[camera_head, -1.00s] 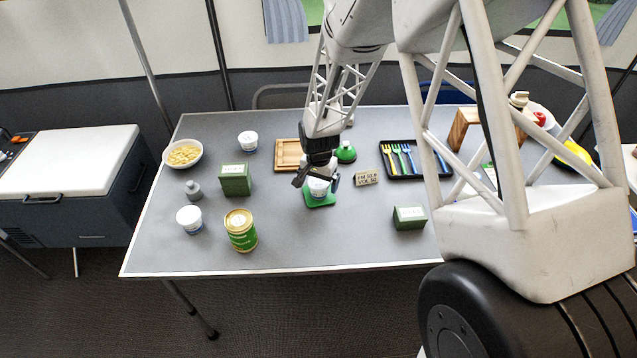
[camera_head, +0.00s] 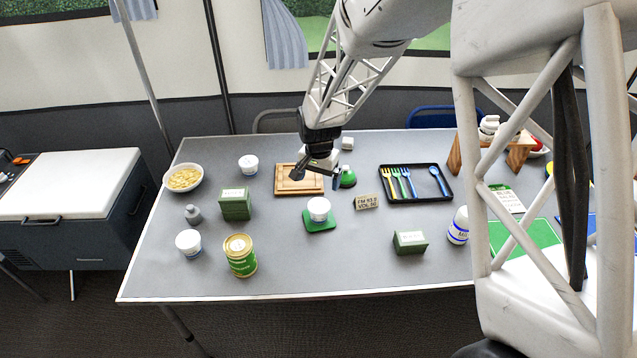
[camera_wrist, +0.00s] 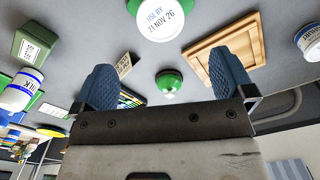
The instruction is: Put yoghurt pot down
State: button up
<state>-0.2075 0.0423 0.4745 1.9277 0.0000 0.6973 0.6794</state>
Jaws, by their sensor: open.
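The yoghurt pot (camera_head: 319,208) is white with a white lid and stands upright on a small green mat (camera_head: 320,226) near the middle of the table. In the wrist view its lid (camera_wrist: 160,18) shows the print "USE BY 21 NOV 26", with a bit of the green mat (camera_wrist: 132,6) beside it. My gripper (camera_head: 316,176) is open and empty, above and behind the pot and apart from it. In the wrist view its two blue-grey fingers (camera_wrist: 164,88) stand wide apart with nothing held between them.
Close by are a wooden board (camera_head: 287,190), a green-capped item (camera_head: 347,178), a small display block (camera_head: 367,202) and a black cutlery tray (camera_head: 418,195).

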dwell(0.8)
jog(key=s+d+r+n+t, duration=0.1)
jog(key=s+d+r, duration=0.3)
jog(key=s+r, duration=0.35)
jog(key=s+d+r+n, duration=0.1)
jog(key=s+d+r, duration=0.3)
jog(key=s+r, duration=0.35)
jog(key=s+d+r+n+t, duration=0.1)
jog(key=s+d+r+n, duration=0.1)
jog(key=s+d+r, duration=0.5)
jog(key=s+a+r+n, duration=0.1)
jog(key=s, duration=1.2)
jog(key=shift+s+t, duration=0.15)
jog(key=shift+t, duration=0.15)
